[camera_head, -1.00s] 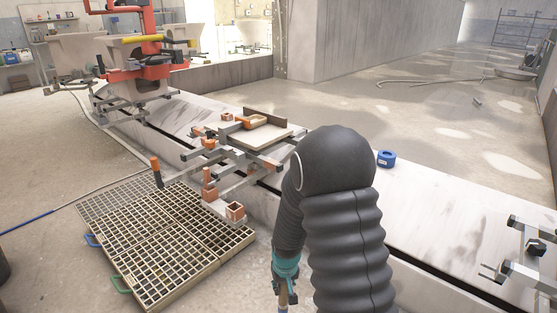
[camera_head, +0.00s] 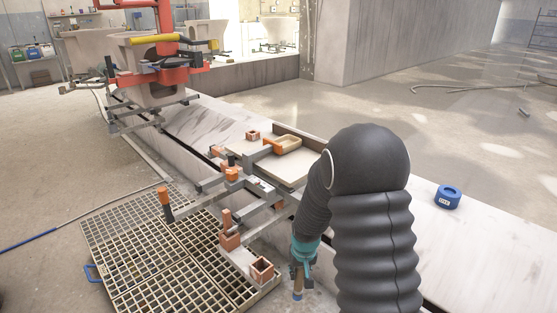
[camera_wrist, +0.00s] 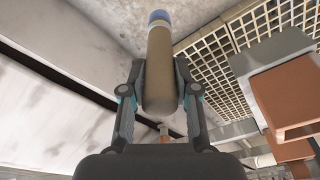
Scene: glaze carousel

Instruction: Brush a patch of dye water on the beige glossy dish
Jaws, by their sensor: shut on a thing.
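My gripper (camera_head: 300,271) hangs low in the head view, beside the front of the metal frame. It is shut on a tan, round-handled tool with a blue end (camera_wrist: 159,55), seen between both fingers in the wrist view. The blue end also shows below my gripper in the head view. Whether it is a brush is hard to tell. No patch of dye water is discernible.
A red-armed stand (camera_head: 165,72) rises behind. Floor at far left is open.

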